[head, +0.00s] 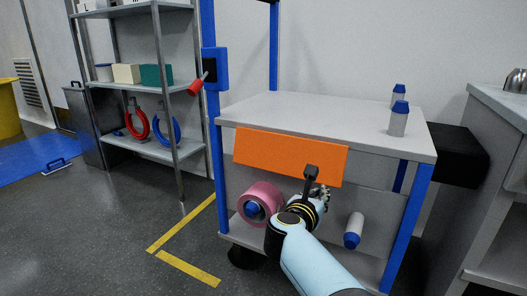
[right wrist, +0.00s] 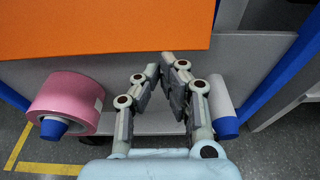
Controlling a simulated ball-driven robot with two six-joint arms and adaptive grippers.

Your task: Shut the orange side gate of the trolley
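The orange side gate (head: 288,154) is a flat panel on the front of the grey trolley (head: 330,114), just below its top. It appears to stand out from the side, but its exact angle is hard to tell. It also fills the upper left of the right wrist view (right wrist: 100,25). My right gripper (head: 321,190) is at the gate's lower edge, towards its right end. In the right wrist view, its fingertips (right wrist: 160,66) nearly meet just below that edge, with nothing seen between them. Contact with the gate cannot be told. My left gripper is not in view.
Two similar bottles (head: 398,120) stand on top. A metal rack (head: 140,83) stands left; a grey cabinet (head: 488,170) stands right.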

